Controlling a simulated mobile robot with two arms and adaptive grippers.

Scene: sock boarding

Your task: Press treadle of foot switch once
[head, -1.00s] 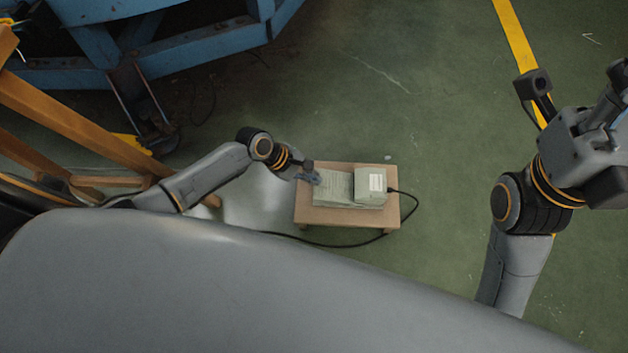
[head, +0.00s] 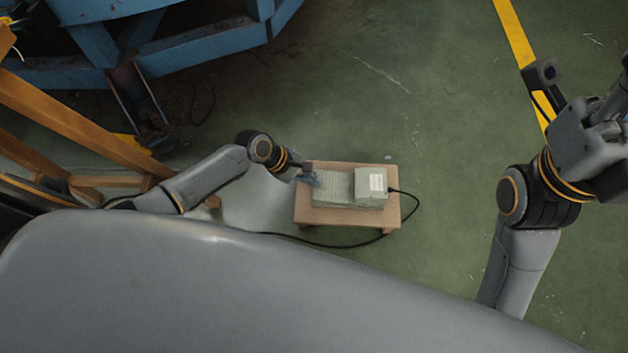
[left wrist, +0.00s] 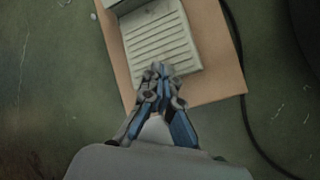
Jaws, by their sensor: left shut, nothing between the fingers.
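The foot switch is pale grey-green, with a ribbed treadle (head: 334,187) on the left and a raised housing (head: 370,186) with a white label on the right. It sits on a small wooden stand (head: 347,217). My left gripper (head: 314,180) is shut and empty at the treadle's left end. In the left wrist view the closed fingertips (left wrist: 158,70) overlap the near edge of the ribbed treadle (left wrist: 160,38). I cannot tell whether they touch it. My right arm is at the right of the head view, and its fingertips are not visible.
A black cable (head: 412,205) leaves the housing and loops around the stand's front over the green floor. A blue metal frame (head: 190,45) stands at the upper left, with wooden beams (head: 70,120) at the left. Floor beyond the stand is clear.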

